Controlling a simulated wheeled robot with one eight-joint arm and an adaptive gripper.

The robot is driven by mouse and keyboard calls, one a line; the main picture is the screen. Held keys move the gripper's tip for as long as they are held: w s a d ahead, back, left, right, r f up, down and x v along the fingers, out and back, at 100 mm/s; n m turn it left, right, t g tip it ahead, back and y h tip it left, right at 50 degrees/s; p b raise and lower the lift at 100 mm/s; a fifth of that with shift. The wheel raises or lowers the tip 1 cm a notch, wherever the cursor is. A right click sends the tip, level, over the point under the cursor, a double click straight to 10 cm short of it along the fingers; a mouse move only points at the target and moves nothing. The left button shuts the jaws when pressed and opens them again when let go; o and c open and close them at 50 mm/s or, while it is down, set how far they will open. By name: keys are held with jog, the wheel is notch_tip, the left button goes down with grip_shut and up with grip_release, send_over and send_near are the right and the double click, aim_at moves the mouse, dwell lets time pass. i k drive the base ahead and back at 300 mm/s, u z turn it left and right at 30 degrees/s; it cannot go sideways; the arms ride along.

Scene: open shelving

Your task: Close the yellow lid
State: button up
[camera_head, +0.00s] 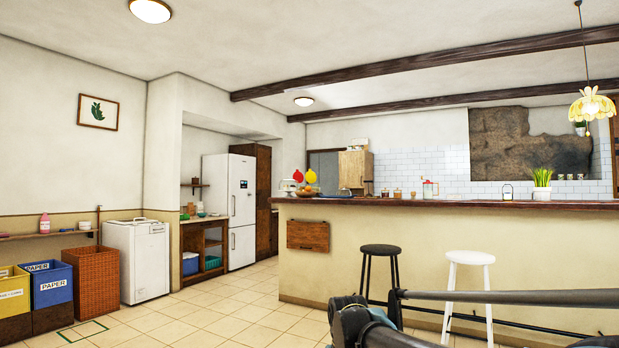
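A yellow round piece (311,176) shows above the far left end of the counter, beside a red one (297,176). They look like raised lids, but they are too small to tell for sure. A yellow bin (12,292) stands at the left edge, cut off by the frame; no lid shows on it. My arm crosses the bottom right, and the dark part at its end (360,322) seems to be my gripper. It is far from the counter's yellow piece and from the bin. Its fingertips cannot be made out.
The counter (450,204) spans the right half, with a black stool (380,250) and a white stool (468,258) before it. A blue bin (52,284), an orange basket (93,280) and a white chest (137,262) line the left wall. The tiled floor (210,315) between is clear.

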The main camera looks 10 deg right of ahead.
aim_at(311, 177)
jog(key=u, duration=0.3)
jog(key=i, duration=3.4)
jog(key=z, duration=0.15)
jog(key=i, duration=1.4)
jog(key=z, duration=0.55)
jog(key=i, duration=1.1)
jog(key=z, duration=0.2)
